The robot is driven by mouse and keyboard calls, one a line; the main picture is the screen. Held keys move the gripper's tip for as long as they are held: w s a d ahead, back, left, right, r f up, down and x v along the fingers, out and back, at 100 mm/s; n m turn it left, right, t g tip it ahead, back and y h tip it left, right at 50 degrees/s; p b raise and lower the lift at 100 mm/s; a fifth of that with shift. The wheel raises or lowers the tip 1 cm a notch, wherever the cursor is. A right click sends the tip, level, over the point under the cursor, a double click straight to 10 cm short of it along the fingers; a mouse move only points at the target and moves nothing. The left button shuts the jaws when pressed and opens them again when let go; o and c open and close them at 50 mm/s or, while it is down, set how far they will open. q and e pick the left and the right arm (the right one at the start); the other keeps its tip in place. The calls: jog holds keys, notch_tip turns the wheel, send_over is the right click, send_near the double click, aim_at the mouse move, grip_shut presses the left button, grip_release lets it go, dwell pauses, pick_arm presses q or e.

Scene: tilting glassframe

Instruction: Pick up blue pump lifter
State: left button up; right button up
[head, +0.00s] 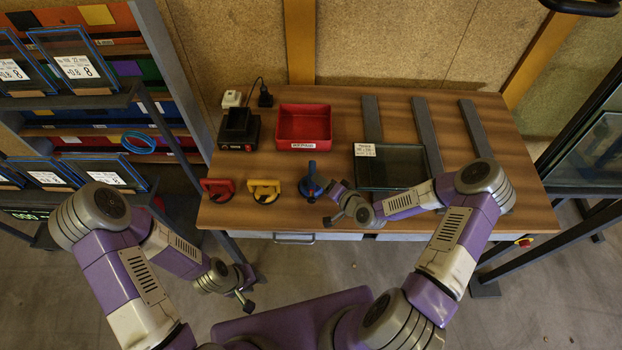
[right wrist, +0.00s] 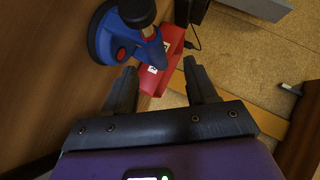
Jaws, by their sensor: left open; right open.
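The blue pump lifter (head: 312,182) stands on the wooden table near its front edge, right of the red and yellow lifters. It has a round blue suction base and a red part. In the right wrist view the blue pump lifter (right wrist: 122,36) is at the upper left, beyond the left fingertip. My right gripper (head: 330,205) is open and empty, just right of the lifter; its spread fingers also show in the right wrist view (right wrist: 160,68). My left gripper (head: 247,290) is open and empty, low in front of the table.
A red-handled lifter (head: 217,189) and a yellow-handled lifter (head: 264,190) stand to the left. Behind are a red bin (head: 304,138) and a black device (head: 238,130). A glass pane (head: 395,172) lies right, partly under my right arm. Grey strips (head: 427,136) lie behind.

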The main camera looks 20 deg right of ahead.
aim_at(304, 191)
jog(key=x, duration=0.5)
jog(key=shift+s+a+f, duration=0.15)
jog(key=shift+s+f, duration=0.1)
jog(key=shift+f, duration=0.1)
grip_shut()
jog(key=shift+r, duration=0.1)
